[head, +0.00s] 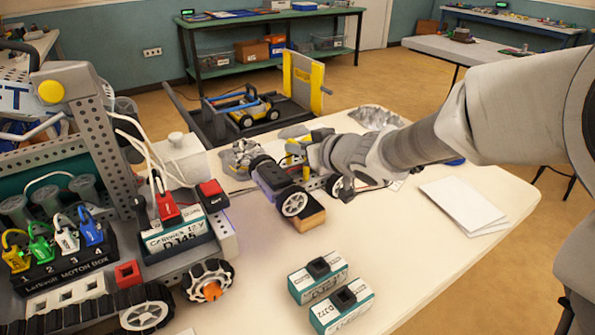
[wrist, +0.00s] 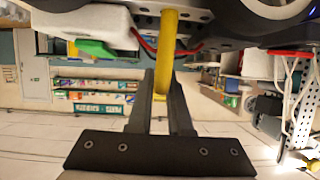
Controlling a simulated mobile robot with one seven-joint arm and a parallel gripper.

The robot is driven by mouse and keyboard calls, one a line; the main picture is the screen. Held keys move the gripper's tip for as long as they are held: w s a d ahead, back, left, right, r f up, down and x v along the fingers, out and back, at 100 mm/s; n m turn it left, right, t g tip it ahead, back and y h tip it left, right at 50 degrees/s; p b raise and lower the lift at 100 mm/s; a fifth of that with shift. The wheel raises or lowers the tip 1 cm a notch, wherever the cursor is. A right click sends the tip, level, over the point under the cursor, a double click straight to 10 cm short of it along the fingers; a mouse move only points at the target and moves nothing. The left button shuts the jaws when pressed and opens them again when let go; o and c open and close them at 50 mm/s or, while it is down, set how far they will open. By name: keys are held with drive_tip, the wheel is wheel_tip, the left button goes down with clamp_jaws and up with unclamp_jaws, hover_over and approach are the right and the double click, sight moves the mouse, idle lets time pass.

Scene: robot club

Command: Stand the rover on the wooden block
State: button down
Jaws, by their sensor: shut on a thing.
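The rover (head: 272,181) is a small wheeled vehicle with a dark box-shaped front, white-rimmed wheels and a yellow upright part. My gripper (head: 309,145) is shut on that yellow part from the right side. In the wrist view, the yellow bar (wrist: 168,50) runs between my two dark fingers (wrist: 161,88), with the rover's underside or body across the top. The wooden block (head: 309,221) shows just below the rover's near wheel, which hides part of it. I cannot tell whether the rover touches the block or hangs just above it.
Two teal-and-white battery packs (head: 319,277) (head: 342,306) lie on the white table (head: 410,250) in front. A large robot chassis (head: 200,255) with a motor box fills the left. White papers (head: 463,206) lie at right. Crumpled silvery material (head: 376,117) lies behind.

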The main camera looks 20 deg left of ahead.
sight(291, 165)
drive_tip(key=shift+a+f+b, duration=0.15)
drive_tip(key=shift+f+b, duration=1.3)
drive_tip(key=shift+f, duration=0.45)
drive_tip(key=shift+f, duration=0.1)
drive_tip(key=shift+f, duration=0.35)
drive_tip(key=shift+f+b, duration=0.15)
drive_tip(key=shift+b, duration=0.2)
drive_tip(key=c, duration=0.8)
unclamp_jaws()
drive_tip(key=shift+f, duration=0.15)
drive_tip(key=shift+c, duration=0.2)
